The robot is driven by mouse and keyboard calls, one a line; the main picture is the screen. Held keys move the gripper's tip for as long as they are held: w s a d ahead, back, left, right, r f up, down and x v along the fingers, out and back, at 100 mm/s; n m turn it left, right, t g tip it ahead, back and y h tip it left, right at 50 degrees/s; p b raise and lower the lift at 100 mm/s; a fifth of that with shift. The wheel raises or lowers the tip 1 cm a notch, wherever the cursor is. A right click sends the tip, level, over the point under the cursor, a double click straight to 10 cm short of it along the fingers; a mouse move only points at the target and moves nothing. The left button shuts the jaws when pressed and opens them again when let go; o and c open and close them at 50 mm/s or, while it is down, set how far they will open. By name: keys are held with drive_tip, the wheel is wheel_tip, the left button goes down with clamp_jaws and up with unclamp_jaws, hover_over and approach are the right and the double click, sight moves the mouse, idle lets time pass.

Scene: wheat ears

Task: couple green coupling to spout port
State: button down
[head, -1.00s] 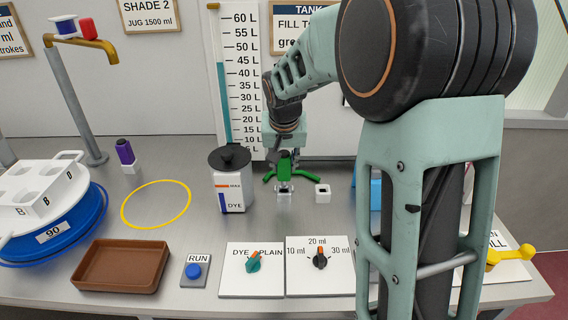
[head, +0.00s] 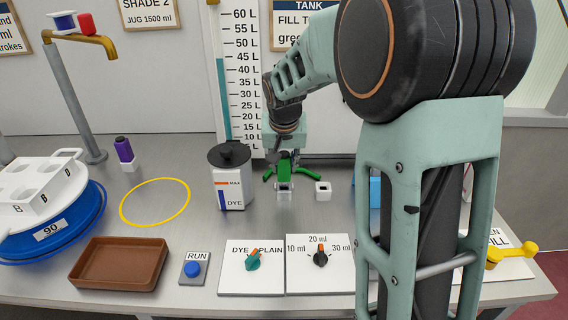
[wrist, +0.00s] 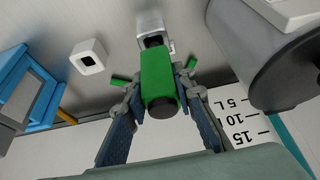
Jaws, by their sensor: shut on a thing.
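The green coupling (head: 284,168) is upright between the fingers of my gripper (head: 284,160), with short green arms out to both sides. In the wrist view the coupling (wrist: 158,82) shows its dark round end, and my gripper (wrist: 158,100) is shut on it from both sides. A small pale square holder (head: 284,190) is directly below it; I cannot tell whether the coupling's lower end is still inside. The brass spout (head: 80,43) stands far off at the left on a grey post, with a blue-white piece and a red piece on top. No port is clearly discernible there.
A second white holder (head: 323,188) is just right. The dye jug (head: 231,190) is close on the left. A purple piece (head: 124,150) in a holder, a yellow ring (head: 155,222) and a brown tray (head: 100,280) lie leftward. Blue drum (head: 80,235) at far left.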

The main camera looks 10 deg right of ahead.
sight(284, 173)
drive_tip(key=shift+f+b, duration=1.1)
drive_tip(key=shift+f, duration=0.35)
drive_tip(key=shift+f, duration=0.1)
drive_tip(key=c, duration=1.5)
unclamp_jaws()
drive_tip(key=shift+c, duration=0.2)
